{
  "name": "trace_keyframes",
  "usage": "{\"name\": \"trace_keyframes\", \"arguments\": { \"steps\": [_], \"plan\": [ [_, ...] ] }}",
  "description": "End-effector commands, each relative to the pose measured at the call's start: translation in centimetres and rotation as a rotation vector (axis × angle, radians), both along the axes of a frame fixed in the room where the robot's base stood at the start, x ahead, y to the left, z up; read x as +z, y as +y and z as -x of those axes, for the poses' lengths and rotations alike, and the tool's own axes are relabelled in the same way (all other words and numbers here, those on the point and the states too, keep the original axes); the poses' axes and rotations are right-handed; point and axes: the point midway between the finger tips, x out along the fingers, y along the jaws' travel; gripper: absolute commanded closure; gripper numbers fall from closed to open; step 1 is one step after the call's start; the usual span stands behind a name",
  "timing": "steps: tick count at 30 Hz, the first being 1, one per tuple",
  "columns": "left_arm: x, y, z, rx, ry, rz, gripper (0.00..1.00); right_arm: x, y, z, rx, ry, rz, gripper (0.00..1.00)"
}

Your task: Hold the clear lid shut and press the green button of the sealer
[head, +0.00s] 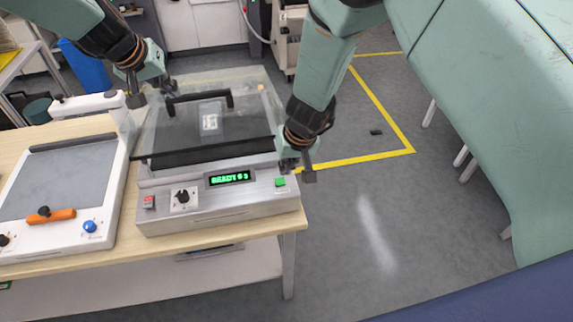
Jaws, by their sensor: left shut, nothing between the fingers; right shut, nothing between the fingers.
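The sealer is a grey metal machine (219,204) on the table, with a lit display (230,178) reading READY. Its clear lid (250,98) has a dark handle (200,100) on top; a small pale pouch (211,120) shows through it. I cannot tell whether the lid is fully down. The green button (280,182) is at the front panel's right end. My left gripper (152,92) is shut and empty at the lid's back left, left of the handle; contact is unclear. My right gripper (298,170) is shut and empty just above and right of the green button.
A red switch (149,202) and black knob (183,197) sit left on the sealer's panel. A white machine with a grey plate (58,180), orange handle (51,215) and blue knob (90,226) stands to its left. Right of the wooden table (120,252) is open floor.

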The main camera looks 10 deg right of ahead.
Motion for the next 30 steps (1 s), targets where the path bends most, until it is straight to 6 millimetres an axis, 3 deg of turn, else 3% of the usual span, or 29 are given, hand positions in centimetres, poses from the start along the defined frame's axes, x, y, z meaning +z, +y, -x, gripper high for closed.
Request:
{"name": "trace_keyframes", "arguments": {
  "steps": [30],
  "plan": [
    [-3.7,-0.1,0.0,-0.001,0.003,0.000,1.00,0.0,0.0,0.0,0.000,0.000,0.000,1.00]
  ]
}}
